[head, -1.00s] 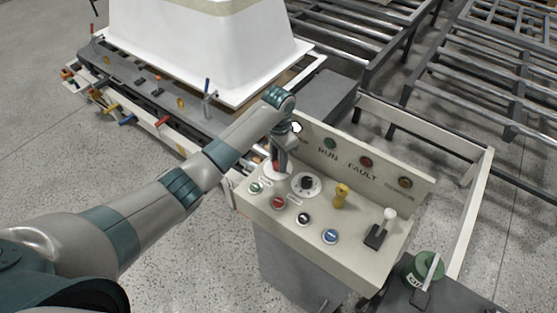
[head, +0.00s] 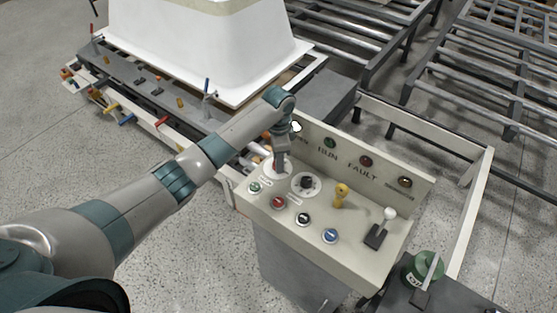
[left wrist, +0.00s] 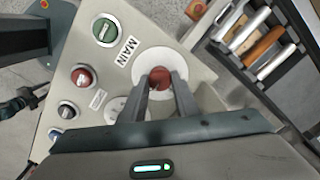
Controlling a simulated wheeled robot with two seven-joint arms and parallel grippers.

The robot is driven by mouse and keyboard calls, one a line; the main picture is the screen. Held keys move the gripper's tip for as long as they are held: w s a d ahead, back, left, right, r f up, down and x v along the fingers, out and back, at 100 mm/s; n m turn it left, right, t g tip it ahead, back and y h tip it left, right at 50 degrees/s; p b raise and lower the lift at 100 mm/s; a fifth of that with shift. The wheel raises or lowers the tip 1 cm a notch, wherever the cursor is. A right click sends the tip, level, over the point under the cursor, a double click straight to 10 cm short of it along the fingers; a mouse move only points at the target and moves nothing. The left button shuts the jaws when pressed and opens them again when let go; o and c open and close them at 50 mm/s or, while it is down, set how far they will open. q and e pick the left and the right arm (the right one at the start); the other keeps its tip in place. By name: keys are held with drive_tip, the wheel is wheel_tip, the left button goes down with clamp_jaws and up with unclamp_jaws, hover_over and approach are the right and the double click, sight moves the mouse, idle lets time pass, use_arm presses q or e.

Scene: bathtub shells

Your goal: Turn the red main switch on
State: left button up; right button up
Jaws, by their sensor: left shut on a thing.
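The red main switch (left wrist: 159,78) is a round red knob on a white disc, beside the label MAIN, in the left wrist view. In the head view only a little of it (head: 274,167) shows at the panel's left end, behind my gripper. My left gripper (left wrist: 161,82) points down at the panel, with its fingers on either side of the red knob and shut on it. In the head view the left gripper (head: 281,163) stands over that white disc. The switch's exact angle is hard to read. My right gripper is not in view.
The cream control panel (head: 262,207) also carries a black dial (head: 306,182), a yellow knob (head: 341,194), a white-tipped lever (head: 388,214) and several coloured buttons. A white tub shell (head: 200,50) stands behind on a carriage. Rollers fill the back right.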

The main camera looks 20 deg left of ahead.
use_arm(q)
drive_tip(key=shift+r, duration=0.1)
drive_tip(key=o, duration=1.1)
drive_tip(key=shift+c, duration=0.2)
drive_tip(key=shift+r+b, duration=0.35)
drive_tip(key=shift+r, duration=0.25)
wheel_tip(320, 180, up, 7)
drive_tip(key=b, duration=0.2)
drive_tip(key=shift+r+b, duration=0.15)
drive_tip(key=shift+b, duration=0.25)
wheel_tip(320, 180, up, 9)
drive_tip(key=shift+s+f, duration=0.1)
drive_tip(key=shift+f, duration=0.1)
